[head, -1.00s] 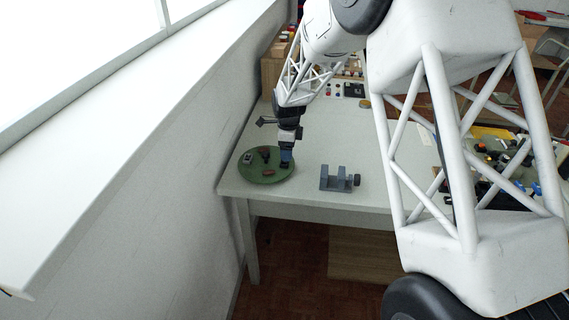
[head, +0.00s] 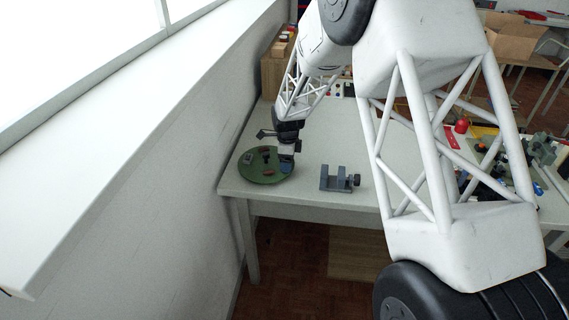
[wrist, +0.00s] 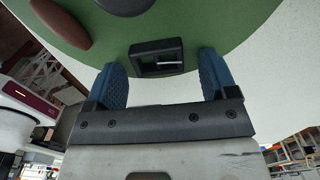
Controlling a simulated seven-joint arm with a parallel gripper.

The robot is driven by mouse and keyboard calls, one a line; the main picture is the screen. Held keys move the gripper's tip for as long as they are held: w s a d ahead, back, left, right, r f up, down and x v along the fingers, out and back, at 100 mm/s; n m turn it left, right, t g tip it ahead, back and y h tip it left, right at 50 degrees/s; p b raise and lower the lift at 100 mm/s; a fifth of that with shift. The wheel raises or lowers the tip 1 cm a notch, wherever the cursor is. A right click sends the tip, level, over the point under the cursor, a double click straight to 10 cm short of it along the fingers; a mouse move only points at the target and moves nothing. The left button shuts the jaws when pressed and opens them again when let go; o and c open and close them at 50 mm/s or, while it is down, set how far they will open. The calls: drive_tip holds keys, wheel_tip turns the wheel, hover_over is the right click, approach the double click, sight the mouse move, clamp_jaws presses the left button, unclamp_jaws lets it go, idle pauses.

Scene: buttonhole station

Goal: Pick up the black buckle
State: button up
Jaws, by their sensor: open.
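The black buckle (wrist: 157,57) is a small rectangular frame with a silvery pin, lying on a round green mat (wrist: 225,22). In the wrist view it sits between and slightly beyond the tips of my gripper's two blue fingers (wrist: 162,68). The fingers are apart, with a gap on each side of the buckle, and nothing is held. In the head view my gripper (head: 287,166) is low over the right edge of the green mat (head: 256,177). I cannot make out the buckle there.
A brown oval piece (wrist: 62,22) and a dark rounded piece (wrist: 125,4) lie near the buckle on the mat. A grey U-shaped fixture (head: 338,181) stands to the right on the white table (head: 300,198). The wall runs close to the table's left side.

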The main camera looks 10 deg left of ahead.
drive_tip(key=shift+c, duration=0.2)
idle(0.3)
drive_tip(key=c, duration=1)
